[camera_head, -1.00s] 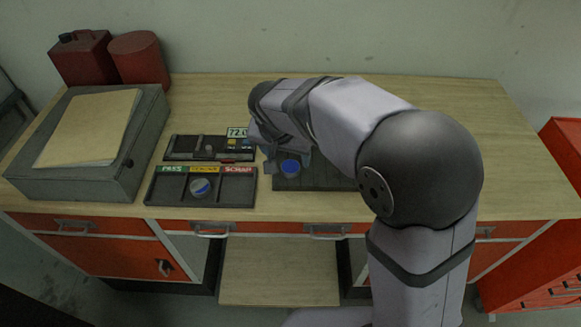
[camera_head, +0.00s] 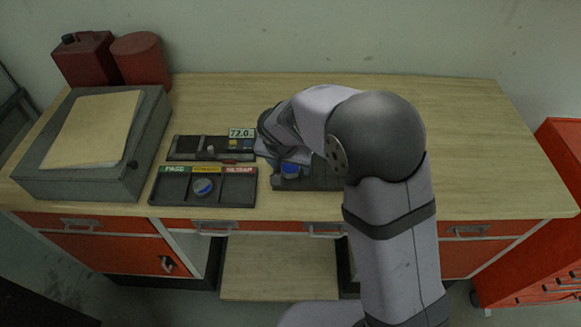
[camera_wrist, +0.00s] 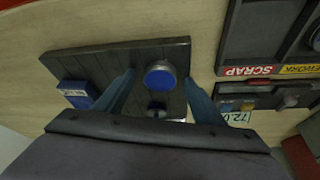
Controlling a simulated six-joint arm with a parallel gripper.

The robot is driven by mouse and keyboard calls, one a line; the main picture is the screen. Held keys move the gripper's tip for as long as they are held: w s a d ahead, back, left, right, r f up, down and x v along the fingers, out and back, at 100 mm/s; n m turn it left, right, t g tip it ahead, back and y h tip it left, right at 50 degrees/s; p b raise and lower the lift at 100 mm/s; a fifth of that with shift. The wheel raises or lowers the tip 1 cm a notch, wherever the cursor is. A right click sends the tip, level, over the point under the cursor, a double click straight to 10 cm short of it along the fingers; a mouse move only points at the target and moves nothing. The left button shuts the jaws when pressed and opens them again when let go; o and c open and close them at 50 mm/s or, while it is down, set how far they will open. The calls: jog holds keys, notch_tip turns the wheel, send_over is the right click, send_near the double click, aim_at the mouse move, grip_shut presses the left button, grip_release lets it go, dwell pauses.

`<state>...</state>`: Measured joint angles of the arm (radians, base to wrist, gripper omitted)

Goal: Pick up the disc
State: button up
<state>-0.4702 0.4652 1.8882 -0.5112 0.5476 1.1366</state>
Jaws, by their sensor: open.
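A round disc (camera_head: 291,170) with a blue top and a metallic rim sits on a dark grooved board (camera_head: 322,184). In the wrist view the disc (camera_wrist: 160,74) lies between the two blue-grey fingertips of my gripper (camera_wrist: 160,78). The fingers are open and a gap shows on each side of the disc. In the head view my gripper hangs just over the board and hides part of it. A second blue-topped round piece (camera_head: 203,187) sits in the middle compartment of the tray (camera_head: 164,190) labelled PASS, REWORK and SCRAP.
A gauge unit (camera_head: 212,148) with a 72.0 display stands behind the tray. A small dark knob (camera_wrist: 157,109) and a blue labelled block (camera_wrist: 76,93) are on the board. A grey case (camera_head: 90,180) and red containers (camera_head: 140,60) stand left. The bench's right side is clear.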

aim_at(290, 169)
jog(key=shift+r, duration=0.1)
jog(key=c, duration=1.4)
notch_tip(290, 169, up, 10)
jog(key=shift+b, duration=1.25)
